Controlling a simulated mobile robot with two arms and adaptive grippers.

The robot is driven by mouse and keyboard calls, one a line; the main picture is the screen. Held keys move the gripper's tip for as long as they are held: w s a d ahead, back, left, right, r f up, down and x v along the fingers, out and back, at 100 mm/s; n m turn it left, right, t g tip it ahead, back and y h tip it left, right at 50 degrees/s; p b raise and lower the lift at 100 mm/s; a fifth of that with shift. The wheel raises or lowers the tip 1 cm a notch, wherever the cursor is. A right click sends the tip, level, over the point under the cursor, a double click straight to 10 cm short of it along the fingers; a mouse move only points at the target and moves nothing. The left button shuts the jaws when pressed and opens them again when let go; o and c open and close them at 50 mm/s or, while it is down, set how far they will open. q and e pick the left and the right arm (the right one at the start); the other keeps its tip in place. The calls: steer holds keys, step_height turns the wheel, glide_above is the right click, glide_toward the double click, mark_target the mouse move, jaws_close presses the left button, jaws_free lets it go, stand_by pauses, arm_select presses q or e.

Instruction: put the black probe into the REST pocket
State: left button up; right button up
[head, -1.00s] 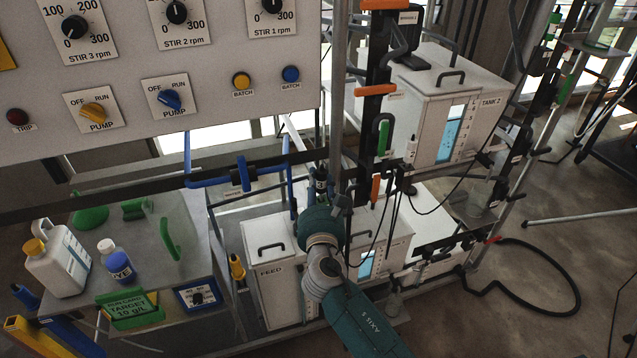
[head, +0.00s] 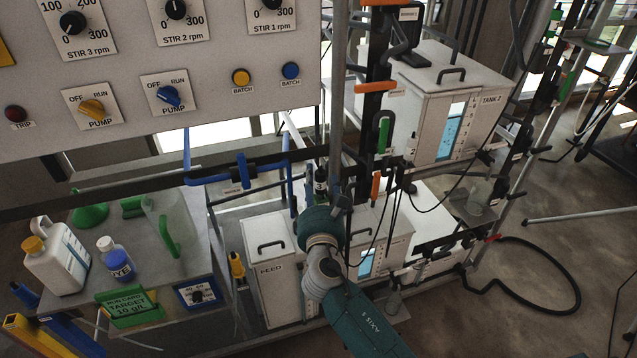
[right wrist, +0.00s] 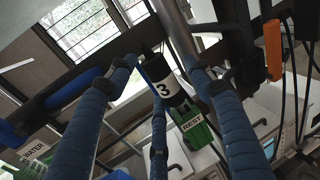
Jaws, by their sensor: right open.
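The black probe (right wrist: 158,77) bears a white band with a 3 and sits between my right gripper's fingers in the right wrist view. The green REST pocket (right wrist: 193,127) is just below and in line with it. The probe's lower end meets the pocket's top; how deep it sits is hidden. My right gripper (right wrist: 161,68) is open, its blue fingers apart on both sides of the probe. In the head view the right gripper (head: 323,188) is at the rack post, with the dark probe (head: 320,178) small between its fingers. My left gripper is out of view.
Blue pipes (head: 240,172) run left of the gripper. An orange handle (head: 375,186) and hanging cables are close on its right. The FEED tank (head: 272,275) is below. The control panel (head: 215,60) fills the upper left.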

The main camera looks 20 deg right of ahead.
steer(key=s+r+p, duration=0.2)
steer(key=s+a+r+p, duration=0.1)
steer(key=s+r+p, duration=0.1)
steer(key=r+p, duration=0.1)
steer(key=shift+s+a+p, duration=0.1)
steer(key=shift+s+p, duration=0.15)
steer(key=shift+p, duration=0.1)
steer(key=shift+s, duration=0.1)
steer(key=v, duration=1.2)
